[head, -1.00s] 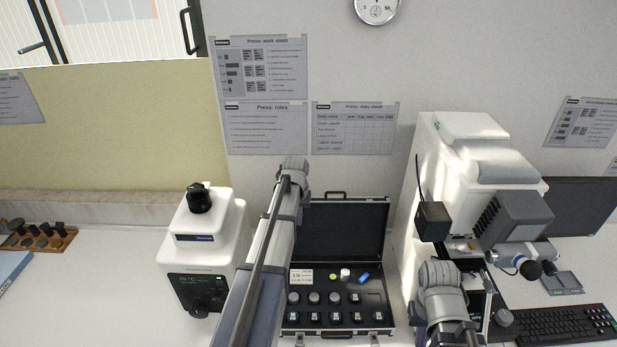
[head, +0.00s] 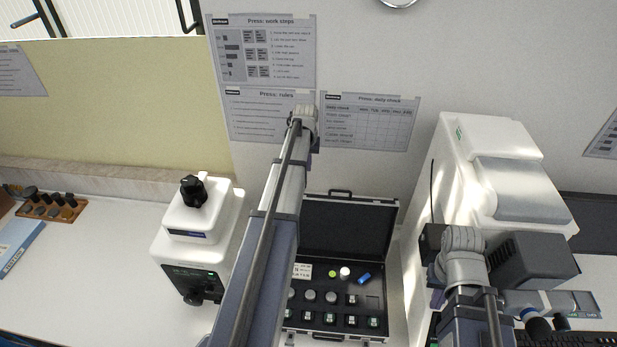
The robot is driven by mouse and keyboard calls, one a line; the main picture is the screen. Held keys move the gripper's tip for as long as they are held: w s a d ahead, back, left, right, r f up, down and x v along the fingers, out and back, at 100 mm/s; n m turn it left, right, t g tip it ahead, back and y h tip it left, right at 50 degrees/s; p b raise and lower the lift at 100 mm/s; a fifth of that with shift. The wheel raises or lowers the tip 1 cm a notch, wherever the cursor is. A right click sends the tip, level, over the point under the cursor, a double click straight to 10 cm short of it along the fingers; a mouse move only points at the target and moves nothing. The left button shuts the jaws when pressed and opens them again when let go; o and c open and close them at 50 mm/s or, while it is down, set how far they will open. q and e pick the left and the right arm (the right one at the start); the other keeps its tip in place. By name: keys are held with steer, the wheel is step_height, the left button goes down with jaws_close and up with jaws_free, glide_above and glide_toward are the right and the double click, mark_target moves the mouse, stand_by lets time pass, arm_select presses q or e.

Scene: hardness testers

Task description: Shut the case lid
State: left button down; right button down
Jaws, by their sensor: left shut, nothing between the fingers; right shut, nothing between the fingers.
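The case (head: 345,225) stands open on the bench, its dark lid upright and leaning back at the rear. Its lower tray holds several round blocks, small bottles, a white card and a blue item. My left arm crosses in front of the case's left part. My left gripper (head: 313,140) is high, above the lid's top edge, mostly hidden behind its wrist, shut and empty. My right gripper (head: 438,292) is right of the case, beside the large white tester, largely hidden by its own wrist, shut and empty. Neither visibly touches the lid.
A small white tester (head: 198,235) stands left of the case. The large white tester (head: 500,180) stands close on the right. A wooden rack (head: 50,207) and a blue folder (head: 18,245) lie far left. The bench left of the small tester is mostly clear.

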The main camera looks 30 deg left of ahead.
step_height(320, 180, down, 9)
steer(key=b, duration=0.8)
steer(key=shift+b, duration=0.35)
steer(key=shift+w, duration=0.1)
